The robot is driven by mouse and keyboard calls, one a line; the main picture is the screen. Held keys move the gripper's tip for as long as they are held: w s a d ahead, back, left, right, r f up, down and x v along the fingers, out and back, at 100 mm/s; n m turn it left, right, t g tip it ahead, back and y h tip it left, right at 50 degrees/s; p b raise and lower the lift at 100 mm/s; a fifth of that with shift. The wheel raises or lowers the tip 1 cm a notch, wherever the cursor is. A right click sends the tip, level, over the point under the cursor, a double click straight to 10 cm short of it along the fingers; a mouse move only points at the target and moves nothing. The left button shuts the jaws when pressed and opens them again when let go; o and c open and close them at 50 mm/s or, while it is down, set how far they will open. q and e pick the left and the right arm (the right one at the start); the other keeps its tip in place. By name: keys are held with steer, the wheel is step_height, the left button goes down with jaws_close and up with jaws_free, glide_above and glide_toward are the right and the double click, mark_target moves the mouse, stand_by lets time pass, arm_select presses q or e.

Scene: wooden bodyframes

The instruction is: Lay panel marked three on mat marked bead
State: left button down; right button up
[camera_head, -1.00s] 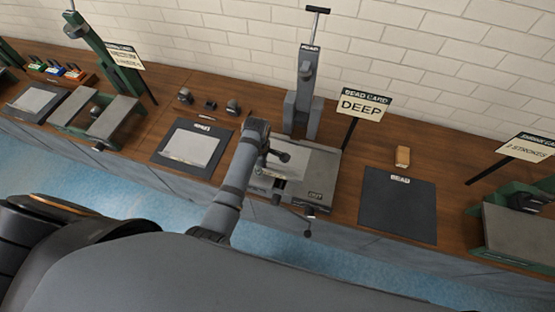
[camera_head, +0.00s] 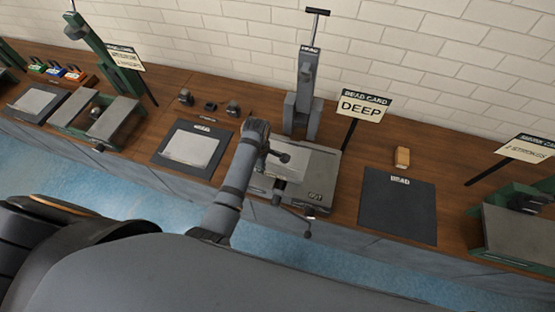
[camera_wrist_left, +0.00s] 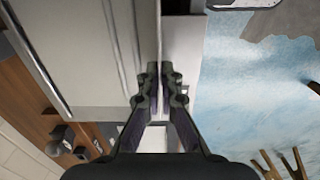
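The mat marked bead (camera_head: 398,215) is a dark, bare square on the bench, right of the bead machine. My left arm reaches to the bead machine (camera_head: 317,187) at the centre. A pale grey panel-like surface (camera_head: 311,165) shows on that machine; I see no readable three on it. My left gripper (camera_wrist_left: 157,78) has its fingertips close together at a narrow straight edge, beside a wide pale surface (camera_wrist_left: 80,50). I cannot tell whether anything is pinched between them. In the head view my wrist hides much of this spot. My right gripper is out of view.
Another dark mat (camera_head: 163,155) holds a pale panel (camera_head: 190,148) at left. A small tan block (camera_head: 402,156) stands behind the bead mat. The DEEP sign (camera_head: 364,106) stands behind the machine; a crank (camera_head: 308,231) hangs at its front. A green machine (camera_head: 520,232) stands at far right.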

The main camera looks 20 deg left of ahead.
arm_select(q)
steer(key=shift+r+p, duration=0.5)
steer(key=shift+r, duration=0.25)
step_height(320, 180, up, 8)
steer(key=shift+r, duration=0.2)
stand_by(0.8)
